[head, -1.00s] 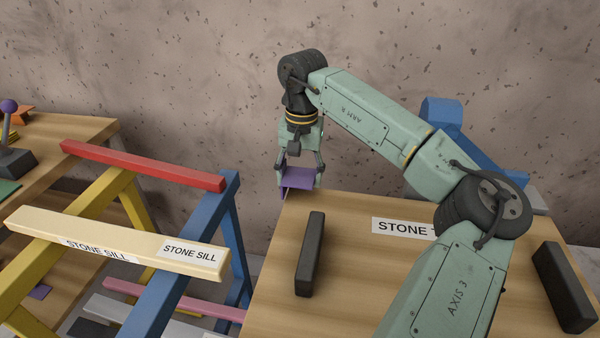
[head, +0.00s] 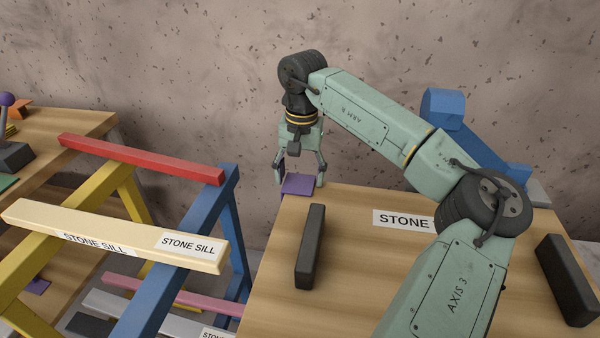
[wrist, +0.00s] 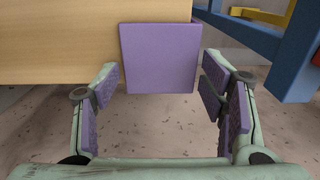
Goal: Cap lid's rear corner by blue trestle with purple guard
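The purple guard (head: 298,184) sits at the rear left corner of the wood-coloured lid (head: 350,265), on the blue trestle's side. In the wrist view the guard (wrist: 160,58) covers the right end of the lid's edge (wrist: 60,45), its face square to the edge. My gripper (head: 299,180) is just behind that corner, pointing down. In the wrist view its purple-padded fingers (wrist: 160,95) are spread wide, one on each side of the guard with gaps between. The blue trestle (head: 232,225) stands left of the lid. The guard's underside is hidden.
Two black bars (head: 310,248) (head: 567,283) lie on the lid, with a "STONE" label (head: 404,220) partly behind my arm. A cream sill (head: 115,235) and a red bar (head: 140,157) cross the trestles. The speckled wall (head: 190,60) is close behind.

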